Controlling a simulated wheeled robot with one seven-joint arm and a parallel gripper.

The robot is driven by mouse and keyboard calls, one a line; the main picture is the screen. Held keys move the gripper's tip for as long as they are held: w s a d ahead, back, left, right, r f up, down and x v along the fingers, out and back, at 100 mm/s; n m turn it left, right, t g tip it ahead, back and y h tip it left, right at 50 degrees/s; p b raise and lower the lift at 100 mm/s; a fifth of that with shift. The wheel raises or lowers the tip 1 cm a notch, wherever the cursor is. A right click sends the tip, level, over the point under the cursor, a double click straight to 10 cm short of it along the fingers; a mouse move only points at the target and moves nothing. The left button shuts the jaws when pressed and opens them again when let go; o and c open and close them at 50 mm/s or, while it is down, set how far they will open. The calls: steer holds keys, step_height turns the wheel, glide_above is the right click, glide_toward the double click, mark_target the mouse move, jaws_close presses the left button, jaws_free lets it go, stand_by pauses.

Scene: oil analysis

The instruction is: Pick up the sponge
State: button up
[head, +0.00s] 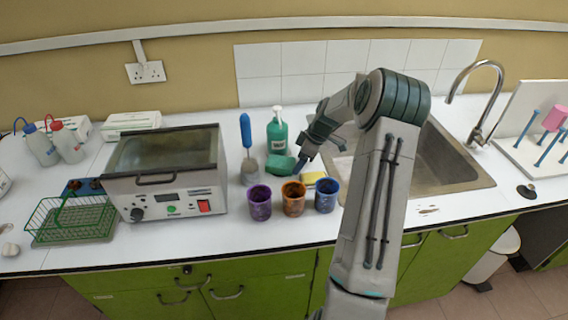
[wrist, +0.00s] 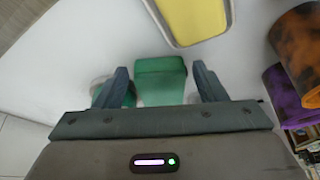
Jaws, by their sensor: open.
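A green block (head: 279,165), sponge-like in shape, lies on the white counter in front of the green pump bottle (head: 277,133). In the wrist view the green block (wrist: 161,80) shows between the two fingers of my gripper (wrist: 162,78), which is open. I cannot tell whether the fingers touch it. In the head view my gripper (head: 301,162) is just right of the block, pointing down. A flat yellow piece with a pale rim (head: 313,178) lies to the right, and also shows at the top of the wrist view (wrist: 193,15). It could also be a sponge.
Purple (head: 260,203), orange (head: 293,199) and blue (head: 326,196) cups stand in front, near the counter edge. A blue-handled tool (head: 246,133) stands left of the bottle. The heating bath (head: 165,185) is farther left. The sink (head: 450,160) is right of my gripper.

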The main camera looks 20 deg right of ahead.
mark_target(282, 162)
steer(key=w+a, duration=0.1)
steer(key=a, duration=0.1)
steer(key=w+a+p, duration=0.1)
steer(key=w+a, duration=0.1)
steer(key=shift+w+a+r+p, duration=0.1)
steer(key=shift+w+a+p, duration=0.15)
steer(key=shift+a+p, duration=0.05)
steer(key=shift+w+f+p, duration=0.1)
steer(key=shift+f+p, duration=0.2)
steer(key=shift+f, duration=0.4)
steer(key=shift+f+b, duration=0.25)
steer(key=shift+b, duration=0.3)
steer(key=c, duration=0.7)
steer(key=shift+r, duration=0.2)
